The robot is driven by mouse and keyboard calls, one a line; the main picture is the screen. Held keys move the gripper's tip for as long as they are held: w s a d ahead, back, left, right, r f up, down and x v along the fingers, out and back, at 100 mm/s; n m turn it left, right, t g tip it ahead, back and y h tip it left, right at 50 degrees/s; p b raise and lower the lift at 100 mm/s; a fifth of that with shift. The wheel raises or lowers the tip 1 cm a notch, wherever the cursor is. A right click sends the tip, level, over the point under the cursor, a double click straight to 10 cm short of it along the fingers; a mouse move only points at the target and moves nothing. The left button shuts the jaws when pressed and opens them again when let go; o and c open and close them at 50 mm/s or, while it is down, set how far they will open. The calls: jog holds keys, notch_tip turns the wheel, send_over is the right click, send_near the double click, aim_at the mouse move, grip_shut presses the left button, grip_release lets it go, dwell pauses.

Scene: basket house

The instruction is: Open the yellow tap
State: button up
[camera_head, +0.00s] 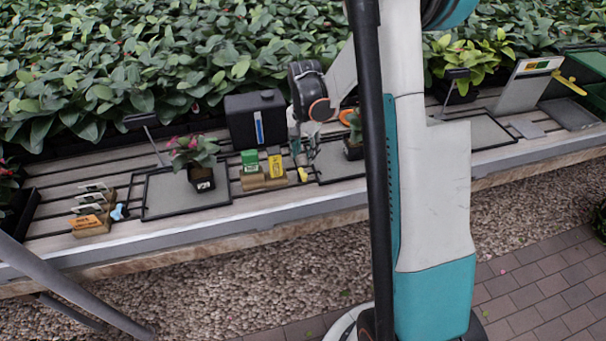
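A small yellow piece (302,174), which looks like the yellow tap, sits on the slatted bench just right of the yellow and green packets. My gripper (302,158) points down right above it, close to it or touching; I cannot tell which. The fingers are small and partly blurred with the things behind, so their opening is unclear. Whether the tap is turned cannot be made out.
A black box (256,119) with a blue stripe stands behind the packets (263,167). A pink-flowered pot (201,172) is to the left, and another pot (353,148) is just right of my gripper. A blue piece (118,212) lies farther left. Dense plants line the back.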

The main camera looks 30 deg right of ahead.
aim_at(304, 175)
notch_tip(304, 175, down, 9)
jog(key=shift+f+b, duration=0.1)
jog(key=shift+b, duration=1.15)
grip_shut()
